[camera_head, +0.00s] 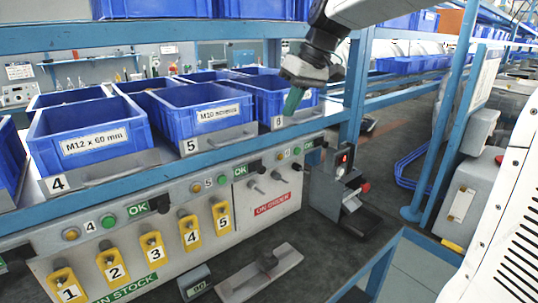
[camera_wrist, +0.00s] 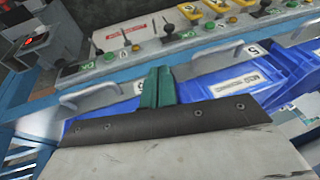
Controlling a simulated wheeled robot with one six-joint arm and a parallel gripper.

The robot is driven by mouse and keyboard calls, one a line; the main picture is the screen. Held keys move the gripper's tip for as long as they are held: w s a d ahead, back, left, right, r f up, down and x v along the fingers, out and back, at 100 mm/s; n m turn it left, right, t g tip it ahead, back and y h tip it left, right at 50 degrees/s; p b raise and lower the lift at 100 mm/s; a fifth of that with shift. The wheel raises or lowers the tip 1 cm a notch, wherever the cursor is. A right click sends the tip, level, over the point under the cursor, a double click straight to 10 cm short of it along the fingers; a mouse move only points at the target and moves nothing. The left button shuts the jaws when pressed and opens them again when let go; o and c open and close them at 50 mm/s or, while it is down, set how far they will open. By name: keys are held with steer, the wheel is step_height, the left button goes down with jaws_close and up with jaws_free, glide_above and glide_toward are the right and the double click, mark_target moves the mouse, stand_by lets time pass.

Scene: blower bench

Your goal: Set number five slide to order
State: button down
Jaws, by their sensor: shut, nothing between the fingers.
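The number five slide (camera_head: 221,218) is a yellow plate with a black 5, rightmost in the row of yellow slides above the green IN STOCK label (camera_head: 124,290). The red ON ORDER label (camera_head: 272,204) is further right on the same grey panel, with bare grey pegs (camera_head: 255,187) above it. My gripper (camera_head: 293,101) has green fingers, shut and empty, above the shelf edge by bin 6, apart from the slide. In the wrist view my gripper (camera_wrist: 157,87) points towards the panel. Yellow slides (camera_wrist: 190,11) show at its top edge; their numbers are too small to read.
Blue bins (camera_head: 95,140) stand on the shelf above the panel, with metal handles in front. A black device with a red button (camera_head: 338,185) stands right of the panel. A blue post (camera_head: 355,85) rises beside my gripper.

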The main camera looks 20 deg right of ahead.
steer(key=shift+f, duration=0.1)
glide_toward(259, 168)
steer(key=w+d+f, duration=0.2)
steer(key=w+f, duration=0.1)
steer(key=shift+s+a+f, duration=0.2)
steer(key=shift+a+f, duration=0.75)
steer(key=shift+f, duration=0.05)
steer(key=shift+s+a+f, duration=0.1)
steer(key=shift+a+f, duration=0.2)
steer(key=shift+f, duration=0.25)
